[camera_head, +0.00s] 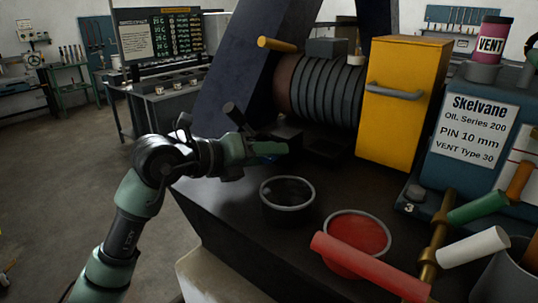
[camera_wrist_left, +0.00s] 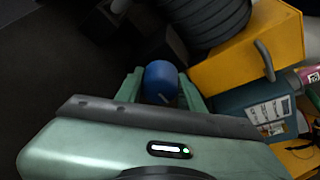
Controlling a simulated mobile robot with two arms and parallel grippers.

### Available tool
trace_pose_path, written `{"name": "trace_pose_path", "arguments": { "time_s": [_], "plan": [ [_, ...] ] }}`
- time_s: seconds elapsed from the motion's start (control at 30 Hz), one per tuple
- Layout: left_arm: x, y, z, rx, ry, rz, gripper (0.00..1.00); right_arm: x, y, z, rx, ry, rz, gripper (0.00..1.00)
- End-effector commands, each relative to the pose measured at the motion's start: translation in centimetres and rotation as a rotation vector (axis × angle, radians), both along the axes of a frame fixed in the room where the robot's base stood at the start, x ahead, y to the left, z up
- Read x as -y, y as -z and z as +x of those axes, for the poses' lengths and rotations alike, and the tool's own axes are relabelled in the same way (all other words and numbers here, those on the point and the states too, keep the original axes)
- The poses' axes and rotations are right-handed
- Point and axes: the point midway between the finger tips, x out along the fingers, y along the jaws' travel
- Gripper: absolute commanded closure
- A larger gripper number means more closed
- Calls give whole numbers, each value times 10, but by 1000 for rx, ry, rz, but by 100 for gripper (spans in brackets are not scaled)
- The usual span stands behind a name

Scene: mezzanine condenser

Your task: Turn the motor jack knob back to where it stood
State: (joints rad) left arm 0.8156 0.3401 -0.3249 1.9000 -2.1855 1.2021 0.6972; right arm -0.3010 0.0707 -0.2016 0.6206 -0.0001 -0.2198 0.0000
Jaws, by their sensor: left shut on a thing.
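A round blue knob (camera_wrist_left: 160,78) sits between the two fingers of my left gripper (camera_wrist_left: 162,92) in the left wrist view. The fingers are shut on its sides, and a pale mark shows on its face. In the head view my left gripper (camera_head: 268,148) reaches in from the left, low in front of the ribbed motor (camera_head: 318,90). There only a sliver of blue shows beneath the fingers; the rest of the knob is hidden. My right gripper is not in view.
A yellow cabinet (camera_head: 403,105) stands right of the motor. A dark round cup (camera_head: 287,206) and a red-filled dish (camera_head: 357,235) are close in front. A red bar (camera_head: 370,268) crosses the dish. A blue labelled unit (camera_head: 470,130) stands at the right.

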Motion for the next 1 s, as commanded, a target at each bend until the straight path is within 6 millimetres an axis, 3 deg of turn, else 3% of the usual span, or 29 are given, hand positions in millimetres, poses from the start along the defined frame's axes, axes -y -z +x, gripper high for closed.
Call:
{"name": "trace_pose_path", "arguments": {
  "time_s": [0.53, 1.0],
  "plan": [
    [-1, 4, 1, 215, -2, 325, 100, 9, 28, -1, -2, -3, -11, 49],
    [-2, 1, 1, 280, -1, 423, 100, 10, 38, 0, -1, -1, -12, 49]
  ]
}}
